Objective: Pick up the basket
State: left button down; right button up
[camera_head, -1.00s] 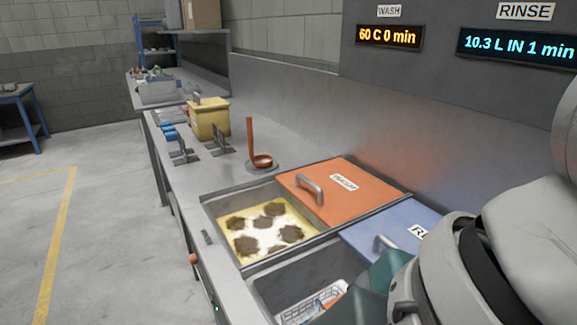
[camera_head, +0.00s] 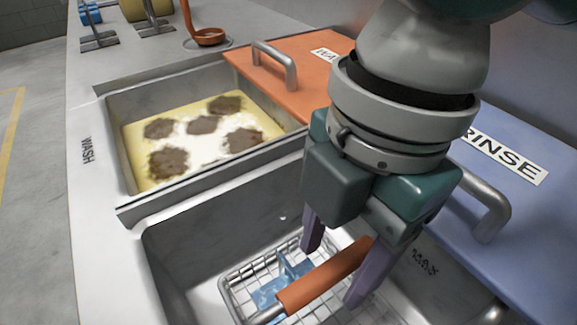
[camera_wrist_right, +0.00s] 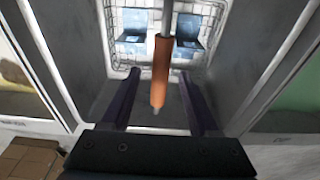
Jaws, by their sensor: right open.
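The wire basket (camera_head: 240,296) sits in the rinse basin (camera_head: 190,245) with blue items (camera_head: 268,291) inside. Its orange-gripped handle (camera_head: 325,276) rises toward my right gripper (camera_head: 335,268). The right gripper is open, with its two purple fingers on either side of the handle's orange grip. In the right wrist view, the orange grip (camera_wrist_right: 160,75) lies between the spread fingers, apart from both, and the basket (camera_wrist_right: 115,22) shows beyond it. Part of the basket is hidden behind my gripper and the picture's lower edge. My left gripper is not in view.
The wash basin (camera_head: 125,140) with yellowish, brown-spotted foam lies beyond the rinse basin. An orange wash lid (camera_head: 250,70) and a blue rinse lid (camera_head: 530,215) with metal handles lie to the right. A ladle (camera_head: 207,38) stands at the back.

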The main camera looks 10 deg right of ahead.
jog(key=f, duration=0.1)
jog(key=f+b, duration=0.1)
jog(key=f, duration=0.3)
jog(key=shift+s+a+f, duration=0.2)
jog(key=shift+a+f, duration=0.05)
jog(key=shift+a, duration=0.05)
jog(key=shift+c, duration=0.2)
grip_shut()
jog(key=shift+w+r, duration=0.1)
dwell(0.8)
